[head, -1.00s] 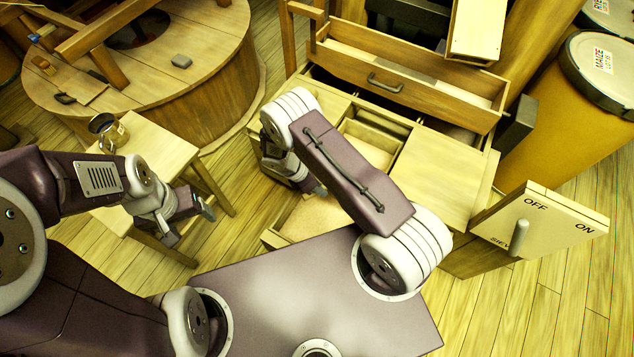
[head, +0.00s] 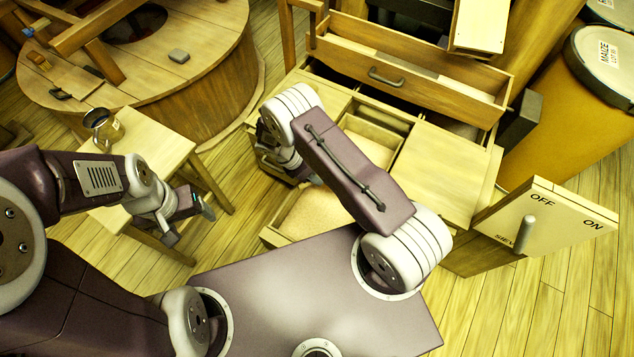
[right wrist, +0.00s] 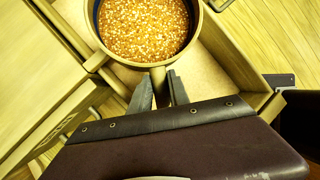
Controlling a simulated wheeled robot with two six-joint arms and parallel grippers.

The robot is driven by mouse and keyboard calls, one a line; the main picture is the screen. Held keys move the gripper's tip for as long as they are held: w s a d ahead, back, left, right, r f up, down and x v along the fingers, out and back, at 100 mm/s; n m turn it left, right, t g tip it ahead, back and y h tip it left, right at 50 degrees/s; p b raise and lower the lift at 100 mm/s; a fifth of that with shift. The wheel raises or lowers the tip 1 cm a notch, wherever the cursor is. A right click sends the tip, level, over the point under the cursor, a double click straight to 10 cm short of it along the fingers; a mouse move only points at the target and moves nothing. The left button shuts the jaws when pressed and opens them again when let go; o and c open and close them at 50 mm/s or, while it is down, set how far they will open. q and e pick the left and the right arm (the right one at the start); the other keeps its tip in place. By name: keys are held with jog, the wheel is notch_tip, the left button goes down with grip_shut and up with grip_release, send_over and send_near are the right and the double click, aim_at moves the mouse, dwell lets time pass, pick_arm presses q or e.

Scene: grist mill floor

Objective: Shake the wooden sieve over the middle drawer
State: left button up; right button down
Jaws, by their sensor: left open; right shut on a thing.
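The wooden sieve (right wrist: 92,18) is round with a dark inner wall and is filled with orange and white grain. My right gripper (right wrist: 161,88) is shut on its handle in the right wrist view. The sieve is above an open drawer (right wrist: 228,55) with a pale bottom or pale contents. That view does not show which drawer it is. In the head view my right arm hides the sieve and the right fingertips. An open drawer (head: 285,232) with pale contents shows below that arm. My left gripper (head: 190,222) is open and empty beside the small table.
A metal jug (head: 103,128) stands on the small wooden table (head: 150,150) at left. A higher drawer (head: 435,96) is pulled out at the back. A switch board (head: 545,222) marked OFF and ON stands at right, near a large barrel (head: 590,100).

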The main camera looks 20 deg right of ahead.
jog(key=shift+s+f+b, duration=0.2)
jog(key=shift+f+b, duration=0.1)
jog(key=shift+b, duration=0.25)
jog(key=shift+w+r, duration=0.3)
pick_arm(q)
notch_tip(320, 180, up, 3)
jog(key=p, duration=0.2)
jog(key=shift+f+p, duration=0.2)
jog(key=shift+p, duration=0.2)
pick_arm(e)
jog(key=s, duration=0.3)
jog(key=shift+s+d+r, duration=0.15)
jog(key=shift+d+r, duration=0.05)
jog(key=shift+d, duration=0.05)
